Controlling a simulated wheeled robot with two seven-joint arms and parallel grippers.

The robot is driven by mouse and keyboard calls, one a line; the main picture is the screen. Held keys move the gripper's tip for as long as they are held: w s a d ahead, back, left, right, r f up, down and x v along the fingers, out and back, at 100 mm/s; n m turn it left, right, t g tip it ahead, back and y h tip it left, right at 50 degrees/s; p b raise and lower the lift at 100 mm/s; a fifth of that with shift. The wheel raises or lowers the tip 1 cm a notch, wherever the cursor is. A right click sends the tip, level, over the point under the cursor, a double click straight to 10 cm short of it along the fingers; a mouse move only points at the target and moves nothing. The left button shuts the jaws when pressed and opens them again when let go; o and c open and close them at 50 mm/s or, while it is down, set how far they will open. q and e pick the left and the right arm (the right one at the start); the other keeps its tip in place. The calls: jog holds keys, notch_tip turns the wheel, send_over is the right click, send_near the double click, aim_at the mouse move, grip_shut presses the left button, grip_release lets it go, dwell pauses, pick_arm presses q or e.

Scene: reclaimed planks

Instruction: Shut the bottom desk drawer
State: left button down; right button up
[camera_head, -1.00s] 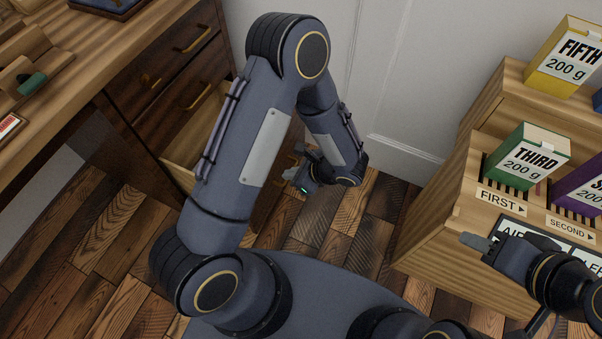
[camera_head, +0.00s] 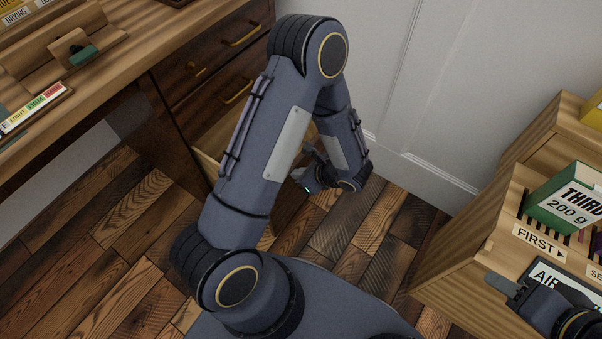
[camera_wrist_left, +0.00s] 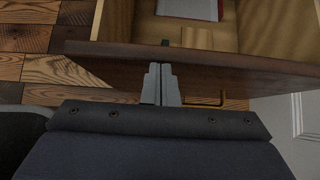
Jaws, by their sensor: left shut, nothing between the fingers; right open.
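The wooden desk's bottom drawer (camera_head: 207,166) stands open behind my left arm in the head view; the arm hides most of it. In the left wrist view its dark front panel (camera_wrist_left: 240,66) crosses the picture, with the pale open box beyond it. A brass handle (camera_wrist_left: 207,101) shows on the outer face. My left gripper (camera_head: 308,178) is shut and empty. Its fingertips (camera_wrist_left: 161,68) are at the outer face of the front, left of the handle; I cannot tell whether they touch. My right gripper (camera_head: 502,287) is open at the lower right, away from the desk.
Two upper drawers (camera_head: 218,91) look closed. A grey and red item (camera_wrist_left: 188,9) lies inside the open drawer. A white panelled wall (camera_head: 430,80) is behind. Plank floor lies between.

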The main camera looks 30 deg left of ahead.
pick_arm(q)
jog(key=w+a+b, duration=0.2)
jog(key=a, duration=2.2)
jog(key=shift+a, duration=0.35)
